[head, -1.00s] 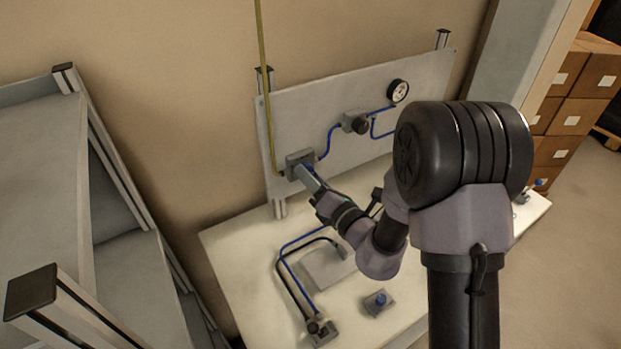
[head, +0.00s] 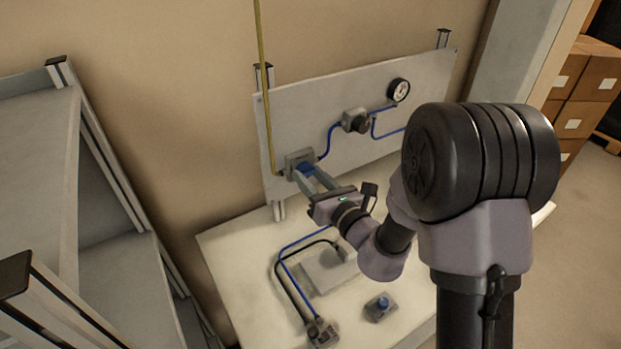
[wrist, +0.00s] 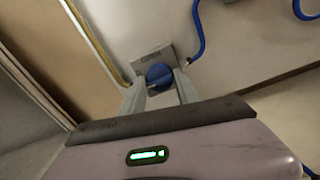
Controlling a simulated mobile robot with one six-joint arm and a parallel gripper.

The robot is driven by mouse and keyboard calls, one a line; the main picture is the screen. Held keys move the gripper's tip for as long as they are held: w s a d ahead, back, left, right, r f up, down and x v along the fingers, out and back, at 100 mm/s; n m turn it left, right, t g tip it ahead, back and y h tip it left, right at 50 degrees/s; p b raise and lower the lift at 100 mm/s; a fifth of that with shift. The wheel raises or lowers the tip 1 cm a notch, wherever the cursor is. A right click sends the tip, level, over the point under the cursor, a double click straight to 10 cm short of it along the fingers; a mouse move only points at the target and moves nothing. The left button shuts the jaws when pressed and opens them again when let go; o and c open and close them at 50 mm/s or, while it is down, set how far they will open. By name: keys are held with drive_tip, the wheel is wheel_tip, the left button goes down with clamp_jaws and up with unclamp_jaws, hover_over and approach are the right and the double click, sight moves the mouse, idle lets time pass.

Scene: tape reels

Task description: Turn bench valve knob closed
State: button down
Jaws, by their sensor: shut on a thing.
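The bench valve (head: 299,158) is a grey block on the upright panel at its lower left, with a yellow hose on one side and a blue tube on the other. Its round blue knob (wrist: 160,75) faces me in the wrist view and shows partly between the fingers in the head view (head: 306,169). My gripper (head: 311,180) is shut on the knob, with one grey finger on each side of it, as the wrist view (wrist: 160,82) also shows. The finger contact faces are partly hidden.
The panel (head: 290,115) also carries a regulator (head: 355,121) and a round gauge (head: 398,90). The white bench (head: 235,250) below holds a tubed fitting (head: 320,331) and a small blue-knobbed block (head: 380,307). Grey shelving (head: 40,170) stands at left.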

idle(0.4)
drive_tip(key=c, duration=0.9)
unclamp_jaws()
drive_tip(key=p+v, duration=1.3)
drive_tip(key=v, duration=0.4)
